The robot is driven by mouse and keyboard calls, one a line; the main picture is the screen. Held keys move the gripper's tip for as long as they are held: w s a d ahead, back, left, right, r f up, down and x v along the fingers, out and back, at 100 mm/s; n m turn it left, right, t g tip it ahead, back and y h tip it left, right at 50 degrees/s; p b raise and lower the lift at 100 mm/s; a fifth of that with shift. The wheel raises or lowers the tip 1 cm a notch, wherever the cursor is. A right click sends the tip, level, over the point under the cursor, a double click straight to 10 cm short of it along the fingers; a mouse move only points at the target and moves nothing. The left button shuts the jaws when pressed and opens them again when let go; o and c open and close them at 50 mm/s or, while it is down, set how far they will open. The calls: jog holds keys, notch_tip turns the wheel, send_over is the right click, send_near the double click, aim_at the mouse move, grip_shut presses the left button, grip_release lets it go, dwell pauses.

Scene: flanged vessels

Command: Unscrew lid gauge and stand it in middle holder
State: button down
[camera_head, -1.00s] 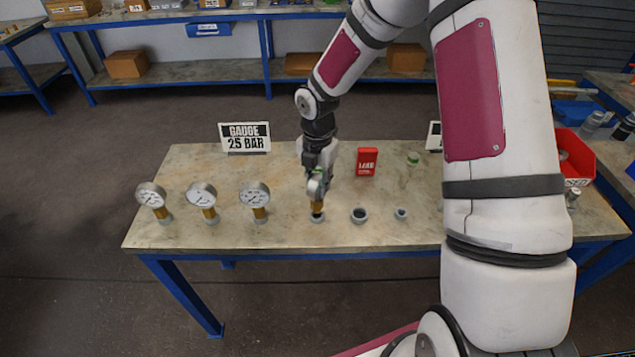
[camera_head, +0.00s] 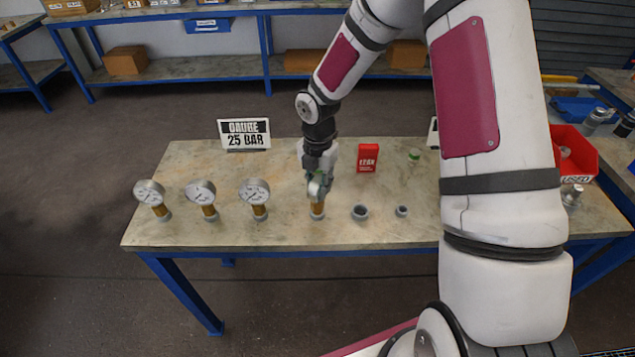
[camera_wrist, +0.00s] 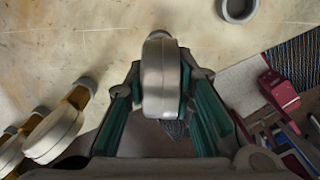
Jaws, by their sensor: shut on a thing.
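My gripper (camera_head: 319,188) is shut on a gauge, whose silver round case shows edge-on between the green-lined fingers in the wrist view (camera_wrist: 160,75). The gauge's brass stem (camera_head: 317,209) points down at a grey ring holder (camera_head: 317,217) near the table's front edge. The stem looks seated in or touching this holder; the exact depth cannot be told. To its right are an empty grey holder (camera_head: 360,212) and a smaller one (camera_head: 402,211). Most of the gauge's face is hidden by my gripper.
Three other gauges stand tilted to the left: far left (camera_head: 150,193), middle (camera_head: 201,192) and nearest (camera_head: 254,192). A red bin (camera_head: 574,155) is at right.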

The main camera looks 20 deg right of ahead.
jog(key=shift+f, duration=0.35)
jog(key=c, duration=1.3)
grip_release()
notch_tip(320, 180, up, 11)
jog(key=shift+r, duration=0.1)
jog(key=shift+s+r, duration=0.1)
jog(key=shift+r, duration=0.6)
jog(key=s+r+m+t+h, duration=0.2)
jog(key=s+r+m+t, duration=0.1)
jog(key=s+r+m, duration=1.05)
jog(key=s+r+m+t+y, duration=0.2)
jog(key=s+r+m, duration=0.5)
jog(key=s+m, duration=0.4)
jog(key=shift+s+m+t, duration=0.25)
jog(key=shift+m+t, duration=0.05)
jog(key=shift+m, duration=0.65)
